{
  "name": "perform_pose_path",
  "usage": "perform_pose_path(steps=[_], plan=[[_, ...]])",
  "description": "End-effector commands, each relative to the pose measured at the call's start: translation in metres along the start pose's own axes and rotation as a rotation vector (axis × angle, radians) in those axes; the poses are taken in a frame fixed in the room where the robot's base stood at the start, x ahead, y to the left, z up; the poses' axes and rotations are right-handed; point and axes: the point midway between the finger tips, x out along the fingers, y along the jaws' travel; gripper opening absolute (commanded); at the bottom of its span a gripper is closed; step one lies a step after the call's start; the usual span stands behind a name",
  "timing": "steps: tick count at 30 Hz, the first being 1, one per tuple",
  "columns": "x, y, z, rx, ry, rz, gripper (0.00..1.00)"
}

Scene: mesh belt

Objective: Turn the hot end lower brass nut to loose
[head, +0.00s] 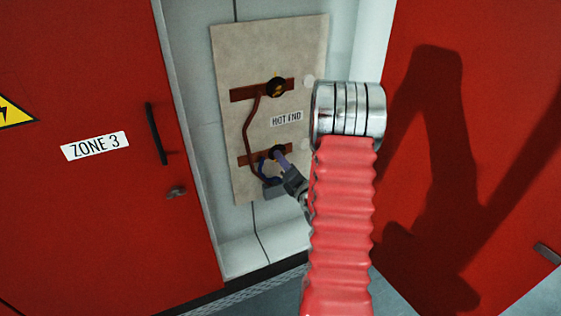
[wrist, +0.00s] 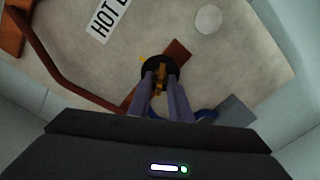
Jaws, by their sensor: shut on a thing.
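The hot end panel (head: 231,120) is a beige board with a "HOT END" label (head: 286,118). The lower brass nut (wrist: 159,76) sits on a dark round base over the lower copper bar (head: 249,158). My gripper (head: 279,156) reaches it from the lower right, and its two purple-grey fingers (wrist: 160,92) are shut on the nut in the wrist view. In the head view the fingers hide most of the lower nut. The upper brass nut (head: 276,87) sits on the upper copper bar (head: 243,94), apart from my gripper.
A brown cable (head: 247,127) runs down the panel's left side between the bars. A blue loop-like thing (head: 263,171) lies just below my fingers. The red "ZONE 3" door (head: 95,210) is at left and another red door (head: 480,90) at right.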

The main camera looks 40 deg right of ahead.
Motion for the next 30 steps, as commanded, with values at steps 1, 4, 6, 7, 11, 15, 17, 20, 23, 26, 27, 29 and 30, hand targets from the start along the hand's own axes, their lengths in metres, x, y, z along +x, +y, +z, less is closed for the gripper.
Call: perform_pose_path(steps=[1,4,6,7,11,15,17,20,23,26,27,29,30], plan=[[-0.001,-0.002,-0.006,0.002,0.013,-0.005,0.00],[-0.001,-0.002,-0.006,0.003,0.013,-0.005,0.21],[-0.001,-0.002,-0.005,0.003,0.010,-0.004,0.25],[-0.001,-0.001,-0.004,0.003,0.009,-0.004,0.25],[-0.001,-0.001,-0.003,0.002,0.006,-0.003,0.25],[-0.002,-0.001,-0.002,0.002,0.004,-0.003,0.25],[-0.005,-0.001,-0.002,0.002,0.004,-0.004,0.25],[-0.013,-0.002,-0.001,0.002,0.003,-0.004,0.25],[-0.026,-0.002,-0.001,0.003,0.001,-0.005,0.25],[-0.042,-0.002,-0.001,0.004,0.002,-0.005,0.25],[-0.050,-0.002,-0.001,0.004,0.002,-0.006,0.25],[-0.060,-0.002,-0.001,0.003,0.002,-0.005,0.25],[-0.067,-0.002,-0.001,0.003,0.002,-0.006,0.25]])
